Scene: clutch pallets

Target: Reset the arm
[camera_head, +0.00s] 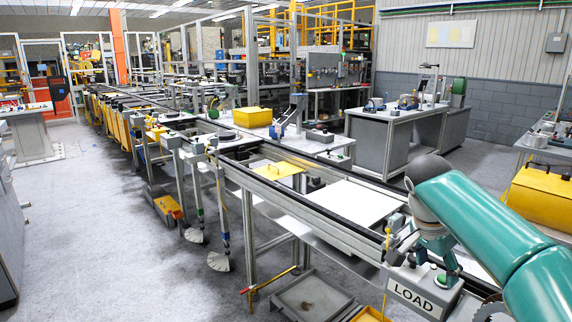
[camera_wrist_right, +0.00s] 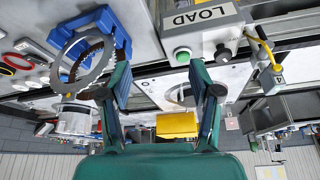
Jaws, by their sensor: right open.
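My right arm (camera_head: 500,225), teal with a pale grey joint, comes in from the right in the head view. Its gripper (camera_head: 446,274) is low, beside the box marked LOAD (camera_head: 424,298), and partly hidden by the arm. In the right wrist view the gripper (camera_wrist_right: 160,68) shows two dark teal fingers spread wide, with nothing held between them. The LOAD box (camera_wrist_right: 201,18), with a green button, is beyond the right finger there. A blue holder with a grey ring (camera_wrist_right: 93,60) is by the left finger. My left gripper is not in view.
A long conveyor line (camera_head: 325,218) runs from the back left to the front right. A yellow bin (camera_head: 540,196) stands at the right, and a grey workbench (camera_head: 385,140) behind the line. A grey tray (camera_head: 312,297) sits low under the line. The floor (camera_head: 110,250) at the left is clear.

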